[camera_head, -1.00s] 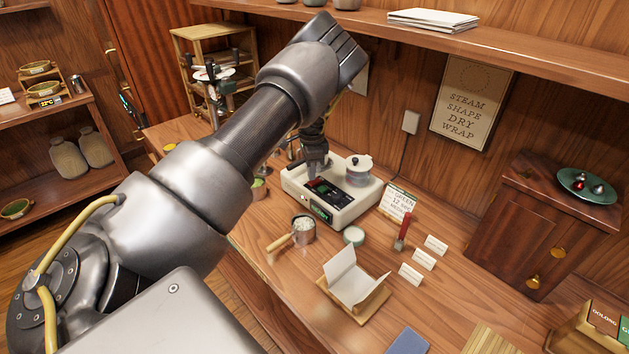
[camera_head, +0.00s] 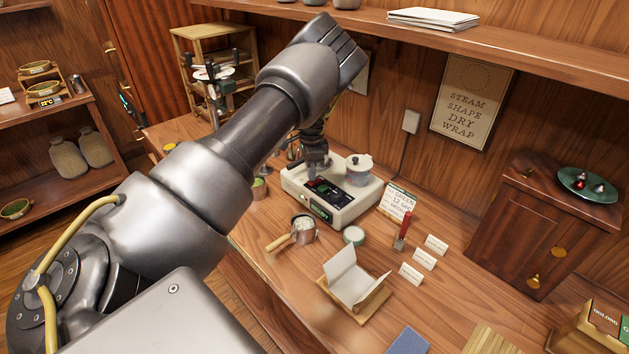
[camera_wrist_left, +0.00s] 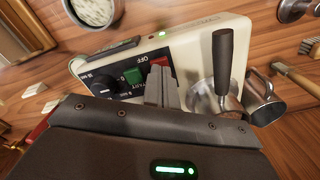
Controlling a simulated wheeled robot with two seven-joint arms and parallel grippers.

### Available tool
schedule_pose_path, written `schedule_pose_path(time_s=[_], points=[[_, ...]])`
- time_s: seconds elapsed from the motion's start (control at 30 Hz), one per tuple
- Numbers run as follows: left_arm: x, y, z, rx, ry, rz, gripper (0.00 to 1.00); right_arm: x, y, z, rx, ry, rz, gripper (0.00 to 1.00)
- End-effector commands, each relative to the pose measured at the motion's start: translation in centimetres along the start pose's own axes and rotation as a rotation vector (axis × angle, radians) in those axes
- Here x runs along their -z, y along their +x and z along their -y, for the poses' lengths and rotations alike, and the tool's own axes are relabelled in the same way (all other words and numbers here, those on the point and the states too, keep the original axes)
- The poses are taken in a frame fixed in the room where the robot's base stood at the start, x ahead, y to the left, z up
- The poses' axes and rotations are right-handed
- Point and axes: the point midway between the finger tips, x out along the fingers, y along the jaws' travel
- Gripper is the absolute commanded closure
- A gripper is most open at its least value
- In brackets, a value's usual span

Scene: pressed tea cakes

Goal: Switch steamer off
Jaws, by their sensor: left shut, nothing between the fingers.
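The steamer (camera_head: 334,193) is a cream box on the counter with a dark control panel and a lidded pot on its right side. In the left wrist view its panel shows a red OFF button (camera_wrist_left: 158,62), a green button (camera_wrist_left: 133,76) and a dark dial (camera_wrist_left: 104,84). A small green light (camera_wrist_left: 162,34) glows on its edge. My left gripper (camera_head: 317,170) is over the panel, shut and empty. In the left wrist view its fingertips (camera_wrist_left: 160,76) are at the red button and partly cover it; I cannot tell whether they touch it. My right gripper is not in view.
A small pan with a wooden handle (camera_head: 303,231), a paper holder (camera_head: 354,279), a red-handled tool (camera_head: 402,232) and small cards stand in front and to the right. A metal cup (camera_wrist_left: 262,98) is close to the steamer. A shelf (camera_head: 470,40) overhangs the back.

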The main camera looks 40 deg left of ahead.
Motion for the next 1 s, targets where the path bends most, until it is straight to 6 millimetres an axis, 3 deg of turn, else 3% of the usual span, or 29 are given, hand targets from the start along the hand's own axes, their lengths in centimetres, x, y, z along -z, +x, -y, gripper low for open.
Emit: schedule_pose_path(time_s=[1.0], points=[[0.0, 1.6, 0.0, 0.000, 0.000, 0.000, 1.00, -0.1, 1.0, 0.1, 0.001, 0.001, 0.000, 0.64]])
